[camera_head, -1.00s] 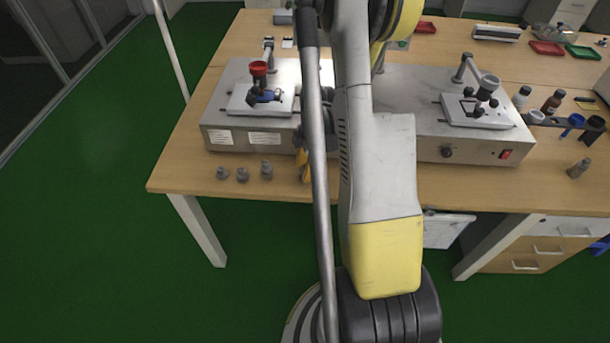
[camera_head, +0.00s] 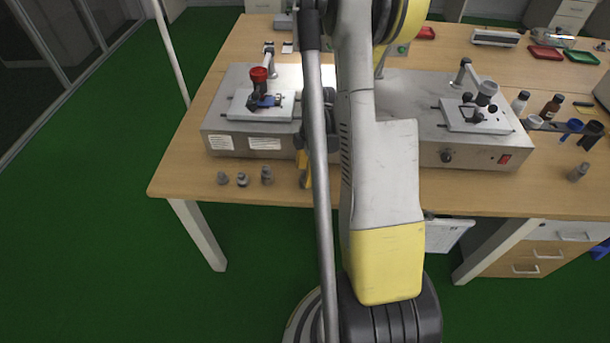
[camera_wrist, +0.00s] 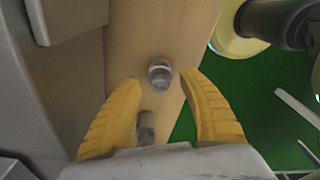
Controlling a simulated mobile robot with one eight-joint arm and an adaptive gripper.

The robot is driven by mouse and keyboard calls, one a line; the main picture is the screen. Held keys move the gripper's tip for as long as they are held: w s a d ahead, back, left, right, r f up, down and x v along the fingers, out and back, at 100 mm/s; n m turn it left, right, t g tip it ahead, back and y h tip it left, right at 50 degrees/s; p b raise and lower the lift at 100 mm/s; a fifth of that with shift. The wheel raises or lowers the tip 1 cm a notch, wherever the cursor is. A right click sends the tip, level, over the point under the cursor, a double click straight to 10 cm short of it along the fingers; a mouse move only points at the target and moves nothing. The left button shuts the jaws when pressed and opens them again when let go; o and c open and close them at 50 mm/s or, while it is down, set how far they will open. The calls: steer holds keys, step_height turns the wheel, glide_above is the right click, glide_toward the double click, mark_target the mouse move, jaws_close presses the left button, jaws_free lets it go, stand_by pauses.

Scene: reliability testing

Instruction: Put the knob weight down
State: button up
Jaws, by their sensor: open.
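Three small grey metal weights stand in a row near the front left edge of the table: a left one (camera_head: 222,178), a middle one (camera_head: 242,180) and a right one (camera_head: 266,175). I cannot tell which is the knob weight. My gripper (camera_wrist: 159,80) shows two yellow fingers spread apart in the wrist view, with nothing clamped between them. A blurred weight (camera_wrist: 160,74) stands on the wood just beyond the fingertips, and another grey weight (camera_wrist: 146,123) shows between the fingers, closer in. In the head view, part of a yellow finger shows right of the row; my arm hides the rest.
A grey tester with a red-topped post (camera_head: 258,76) stands behind the weights, and a second tester (camera_head: 470,145) is to the right. Another grey weight (camera_head: 578,172) stands at the far right. Bottles and a dark rack (camera_head: 550,125) are behind it. The table's front edge is close.

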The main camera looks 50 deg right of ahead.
step_height(320, 180, up, 10)
steer(key=d+p, duration=0.1)
steer(key=p, duration=0.3)
steer(key=a+r+m+t+h, duration=0.15)
steer(key=a+r+m, duration=0.35)
steer(key=a+r, duration=0.7)
steer(key=s+a+r+m+t, duration=0.2)
steer(key=a+r+m, duration=0.1)
steer(key=a, duration=0.4)
steer(key=s+a+r+m+t, duration=0.3)
steer(key=a+r+m, duration=0.1)
steer(key=a, duration=0.3)
steer(key=shift+s+a+m, duration=0.25)
steer(key=shift+a+m, duration=0.05)
steer(key=shift+a, duration=0.05)
